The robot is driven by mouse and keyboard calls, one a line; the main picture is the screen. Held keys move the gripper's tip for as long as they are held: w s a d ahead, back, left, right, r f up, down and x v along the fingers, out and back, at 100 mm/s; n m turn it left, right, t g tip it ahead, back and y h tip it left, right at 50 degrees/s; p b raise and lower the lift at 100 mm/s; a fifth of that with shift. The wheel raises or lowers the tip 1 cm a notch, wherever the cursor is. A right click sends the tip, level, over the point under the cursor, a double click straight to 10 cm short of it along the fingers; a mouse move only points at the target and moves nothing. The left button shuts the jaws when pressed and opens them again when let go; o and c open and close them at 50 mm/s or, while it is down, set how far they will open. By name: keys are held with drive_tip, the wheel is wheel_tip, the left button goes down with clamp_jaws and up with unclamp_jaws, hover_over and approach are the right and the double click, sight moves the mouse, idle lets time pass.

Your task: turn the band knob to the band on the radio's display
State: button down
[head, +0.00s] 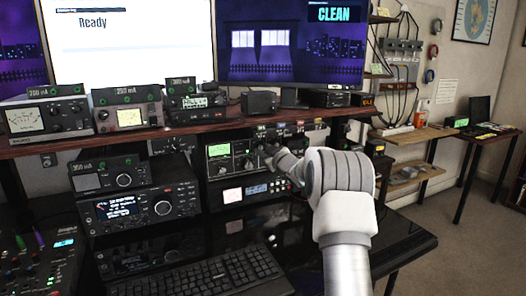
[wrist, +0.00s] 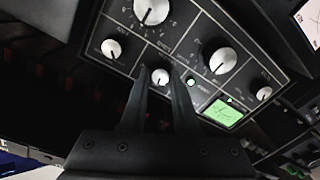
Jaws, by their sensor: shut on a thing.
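The dark-faced radio (head: 211,168) with a lit green display (head: 218,150) stands under the shelf in the head view. In the wrist view the panel appears turned, with its green display (wrist: 222,113) at lower right; its writing is too small to read. My gripper (wrist: 160,78) has one finger on each side of a small white-capped knob (wrist: 160,76) and is shut on it. A large knob (wrist: 222,61) and several others sit around it. The knob labels are unreadable, so I cannot tell which is the band knob. My arm hides the panel's right part in the head view.
A wooden shelf (head: 160,135) carrying meter boxes runs just above the radio. Another radio (head: 140,207) stands to the left. A keyboard (head: 225,277) lies on the desk in front. The glossy black desk (head: 398,245) is bare at the right.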

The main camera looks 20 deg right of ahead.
drive_tip(key=c, duration=0.6)
unclamp_jaws()
drive_tip(key=shift+c, duration=0.2)
drive_tip(key=s+d+p, duration=0.1)
drive_tip(key=s+p, duration=0.1)
drive_tip(key=s, duration=1.5)
drive_tip(key=shift+s+r, duration=0.2)
